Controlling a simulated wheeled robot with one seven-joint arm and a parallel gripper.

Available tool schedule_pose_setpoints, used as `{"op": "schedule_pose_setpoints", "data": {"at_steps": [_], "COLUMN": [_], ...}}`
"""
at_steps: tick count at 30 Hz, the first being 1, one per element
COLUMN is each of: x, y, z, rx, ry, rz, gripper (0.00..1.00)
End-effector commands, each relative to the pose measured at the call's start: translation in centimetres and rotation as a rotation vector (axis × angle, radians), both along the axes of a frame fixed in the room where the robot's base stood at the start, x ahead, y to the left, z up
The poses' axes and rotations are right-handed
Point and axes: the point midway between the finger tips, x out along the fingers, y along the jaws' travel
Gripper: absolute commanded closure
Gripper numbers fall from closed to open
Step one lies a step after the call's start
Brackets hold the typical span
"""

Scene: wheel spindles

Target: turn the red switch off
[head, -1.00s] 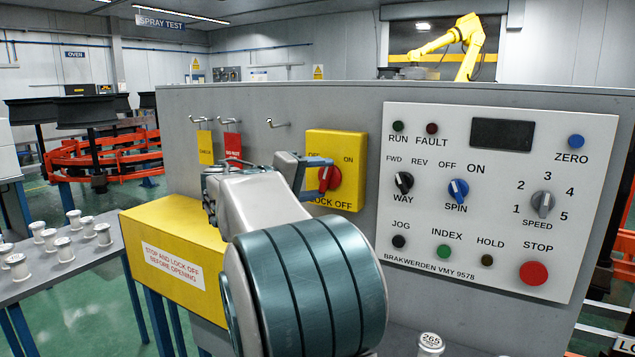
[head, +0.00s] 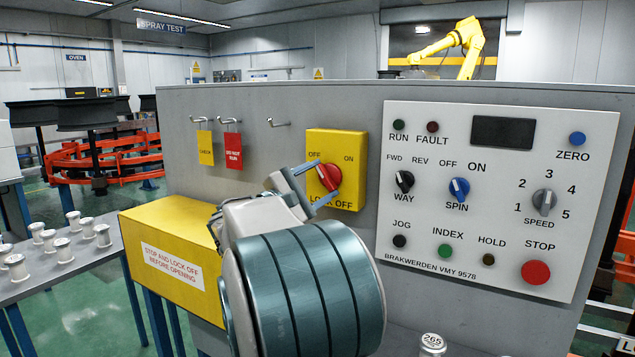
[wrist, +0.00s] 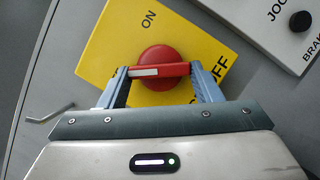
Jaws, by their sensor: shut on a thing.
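The red switch (head: 328,177) is a round knob with a raised bar, on a yellow plate (head: 346,196) marked OFF at upper left, ON at upper right and LOCK OFF below. In the head view its bar leans toward upper left, on the OFF side. My gripper (head: 310,186) is shut on the bar, one finger on each side. In the wrist view the red switch (wrist: 163,83) sits between both blue-grey fingers of my gripper (wrist: 160,72). A white mark shows on the bar's left end there.
A white control panel (head: 500,215) with knobs and buttons is right of the plate. Hooks with a yellow tag (head: 205,148) and a red tag (head: 233,150) hang to the left. A yellow box (head: 172,245) juts out at lower left.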

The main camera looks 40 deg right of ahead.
Motion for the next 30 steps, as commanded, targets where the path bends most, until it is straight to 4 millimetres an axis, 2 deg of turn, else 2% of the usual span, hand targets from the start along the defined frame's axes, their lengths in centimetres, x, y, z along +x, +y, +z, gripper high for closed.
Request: {"op": "schedule_pose_setpoints", "data": {"at_steps": [12,27,28,30], "x": [-0.09,-0.09,-0.09,-0.09], "y": [-0.04,-0.05,-0.05,-0.05], "z": [-0.21,-0.23,-0.23,-0.22], "rx": [-0.06,-0.066,-0.066,-0.066], "ry": [0.15,0.165,0.165,0.164], "rz": [0.001,0.001,0.001,0.001], "gripper": [0.65,0.65,0.36,0.2]}}
